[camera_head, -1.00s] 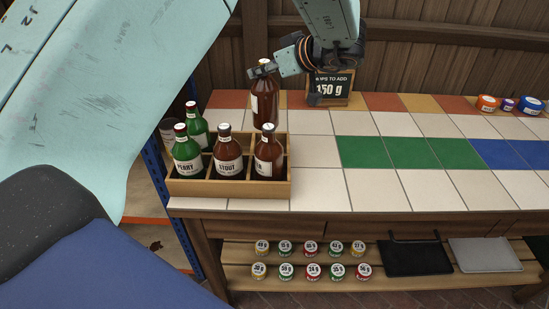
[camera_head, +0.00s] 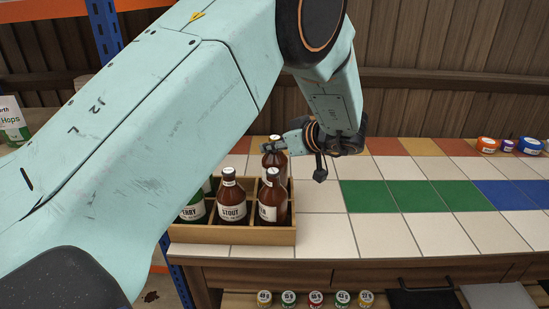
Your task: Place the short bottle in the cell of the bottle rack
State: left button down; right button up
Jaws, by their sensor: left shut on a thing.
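My left gripper (camera_head: 284,146) is shut on a brown bottle (camera_head: 274,161) with a white label, near its neck. It holds the bottle upright at the back right of the wooden bottle rack (camera_head: 232,236). The bottle's lower part is hidden behind a front bottle, so I cannot tell whether it rests on the cell floor. In the rack's front row stand a green bottle (camera_head: 193,214), a brown stout bottle (camera_head: 231,198) and another brown bottle (camera_head: 271,199). My left arm hides part of the rack's left side. My right gripper is not in view.
The tiled counter (camera_head: 390,236) is clear to the right of the rack. Several small coloured rolls or tins, one orange (camera_head: 487,145), sit at the far right. A hops bag (camera_head: 12,122) stands at the far left. Several small jars (camera_head: 315,299) line the shelf below.

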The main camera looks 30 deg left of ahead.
aim_at(279, 154)
pick_arm(q)
notch_tip(279, 154, down, 3)
jog(key=shift+a+r+b, duration=0.15)
jog(key=shift+r+b, duration=0.05)
jog(key=shift+b, duration=0.1)
jog(key=shift+f, duration=0.2)
jog(key=c, duration=1)
grip_release()
jog(key=shift+f, duration=0.15)
jog(key=shift+c, duration=0.2)
jog(key=shift+s, duration=0.1)
